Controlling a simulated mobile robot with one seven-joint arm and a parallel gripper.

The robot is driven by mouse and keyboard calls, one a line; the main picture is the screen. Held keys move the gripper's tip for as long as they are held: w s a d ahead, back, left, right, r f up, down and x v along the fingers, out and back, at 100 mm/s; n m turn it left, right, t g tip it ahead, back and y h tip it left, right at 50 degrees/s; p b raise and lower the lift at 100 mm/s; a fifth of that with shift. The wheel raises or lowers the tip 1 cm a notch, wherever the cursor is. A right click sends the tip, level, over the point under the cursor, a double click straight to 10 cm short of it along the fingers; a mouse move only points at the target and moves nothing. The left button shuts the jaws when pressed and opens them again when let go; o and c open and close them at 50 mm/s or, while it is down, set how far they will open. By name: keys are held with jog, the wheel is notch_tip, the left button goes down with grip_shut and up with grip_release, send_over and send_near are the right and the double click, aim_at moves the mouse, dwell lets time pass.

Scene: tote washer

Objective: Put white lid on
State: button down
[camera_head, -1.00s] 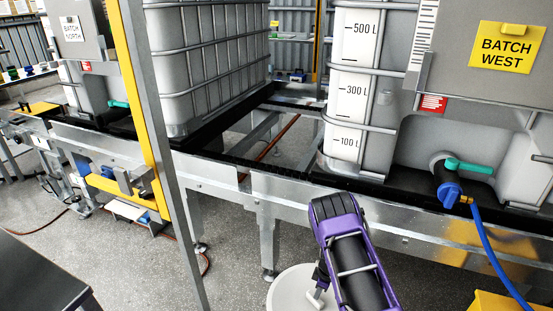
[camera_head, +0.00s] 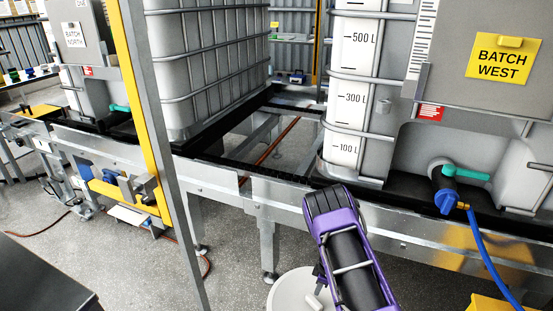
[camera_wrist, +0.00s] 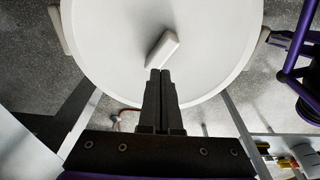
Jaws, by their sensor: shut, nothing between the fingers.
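The white lid (camera_wrist: 115,45) fills the upper middle of the wrist view, a round disc with a raised rim and a bar-shaped handle (camera_wrist: 162,48). Pale blocks show at its left and right edges; whether they belong to a container under it I cannot tell. In the head view the white lid (camera_head: 287,290) is at the bottom, partly hidden by my purple arm. My gripper (camera_wrist: 160,72) is shut and empty, its fingertips at the near end of the handle. Whether they touch it is unclear. In the head view my fingers are mostly hidden behind the arm.
A steel conveyor frame (camera_head: 225,190) runs behind my arm, carrying large caged tanks. A blue valve with a green lever (camera_head: 465,172) and a blue hose (camera_head: 487,262) are at the right. A yellow post (camera_head: 140,100) stands left.

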jog(key=shift+r+p, duration=1.1)
jog(key=shift+r, duration=0.9)
